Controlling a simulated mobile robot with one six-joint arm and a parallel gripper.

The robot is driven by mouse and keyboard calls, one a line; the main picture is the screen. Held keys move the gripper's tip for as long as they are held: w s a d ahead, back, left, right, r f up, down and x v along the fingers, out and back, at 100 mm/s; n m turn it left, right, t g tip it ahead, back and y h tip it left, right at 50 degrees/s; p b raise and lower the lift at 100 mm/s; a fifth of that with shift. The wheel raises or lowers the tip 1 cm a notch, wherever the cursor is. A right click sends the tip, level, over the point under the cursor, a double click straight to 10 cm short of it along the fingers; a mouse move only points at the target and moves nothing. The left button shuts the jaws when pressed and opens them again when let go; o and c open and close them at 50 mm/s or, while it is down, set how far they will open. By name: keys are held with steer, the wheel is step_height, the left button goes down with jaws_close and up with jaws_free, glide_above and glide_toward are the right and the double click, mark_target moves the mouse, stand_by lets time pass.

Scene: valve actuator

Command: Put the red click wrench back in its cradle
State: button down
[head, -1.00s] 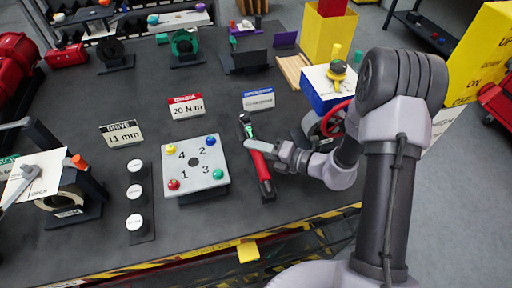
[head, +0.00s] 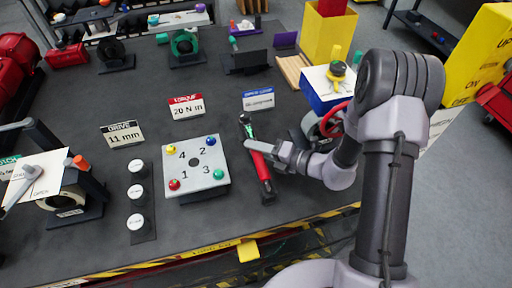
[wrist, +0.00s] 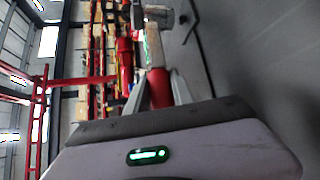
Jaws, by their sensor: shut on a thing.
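The red click wrench (head: 262,172) has a red handle, a green band and a dark head. Its head points to the back of the bench. My gripper (head: 277,152) is shut on the red handle, reaching in from the right. In the wrist view the handle (wrist: 159,88) sits between my two fingers (wrist: 158,92), with the green band and grey head beyond. I cannot tell how far the wrench is above the bench top. I cannot clearly pick out its cradle; a dark angled stand (head: 246,62) is at the back.
A numbered plate with coloured knobs (head: 196,168) stands just left of the wrench. A red handwheel (head: 334,120) and a blue-and-white box (head: 326,88) are to the right. Small signs (head: 187,107) stand behind. The dark bench top between the signs and back stands is clear.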

steer(key=shift+f+b, duration=0.8)
steer(key=shift+f, duration=0.35)
steer(key=c, duration=1)
jaws_free()
steer(key=p+v, duration=0.4)
steer(key=v, duration=1.3)
steer(key=shift+d+r, duration=0.15)
steer(key=shift+d, duration=0.1)
